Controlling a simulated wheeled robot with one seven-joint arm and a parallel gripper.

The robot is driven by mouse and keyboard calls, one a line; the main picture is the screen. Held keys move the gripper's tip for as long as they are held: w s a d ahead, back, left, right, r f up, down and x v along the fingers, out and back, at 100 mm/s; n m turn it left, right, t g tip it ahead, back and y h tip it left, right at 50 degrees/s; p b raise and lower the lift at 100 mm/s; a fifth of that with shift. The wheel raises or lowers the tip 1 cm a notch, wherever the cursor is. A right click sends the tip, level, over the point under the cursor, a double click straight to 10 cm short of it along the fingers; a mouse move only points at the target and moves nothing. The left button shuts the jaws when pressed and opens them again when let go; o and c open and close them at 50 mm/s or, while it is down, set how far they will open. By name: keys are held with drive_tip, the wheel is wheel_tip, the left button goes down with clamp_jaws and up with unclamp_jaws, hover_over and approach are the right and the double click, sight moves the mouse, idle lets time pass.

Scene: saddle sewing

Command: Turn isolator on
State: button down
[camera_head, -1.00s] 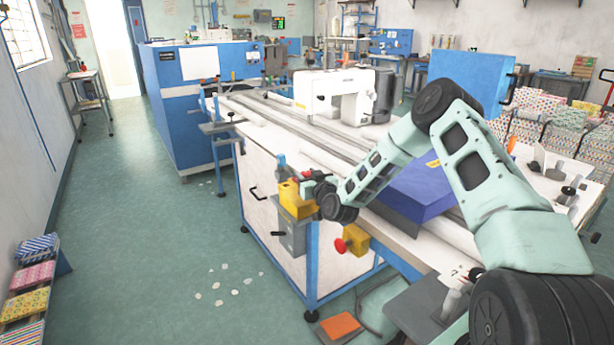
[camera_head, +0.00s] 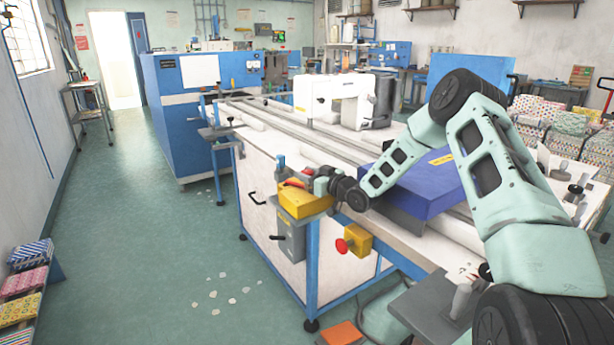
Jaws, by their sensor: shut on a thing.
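A yellow box (camera_head: 304,203), which looks like the isolator, is mounted at the near corner of the white sewing table. A small red handle (camera_head: 292,183) shows on its top. My gripper (camera_head: 304,178) comes in from the right, low over the box, and is shut on the red handle; the fingertips are small and partly hidden. Below the box is a grey box (camera_head: 291,244) with a black lever that points left. To its right, a red knob (camera_head: 342,246) sits on a smaller yellow box (camera_head: 358,239), apart from my gripper.
The sewing table (camera_head: 275,190) carries a white sewing machine (camera_head: 338,97) and a blue-purple box (camera_head: 428,190) under my arm. A blue cabinet (camera_head: 175,115) stands behind. Patterned stacks (camera_head: 25,282) are at lower left.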

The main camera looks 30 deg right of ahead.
drive_tip(key=c, duration=0.9)
unclamp_jaws()
drive_tip(key=shift+r, duration=0.15)
wheel_tip(320, 180, up, 10)
drive_tip(key=shift+f+b, duration=0.1)
drive_tip(key=shift+b, duration=0.25)
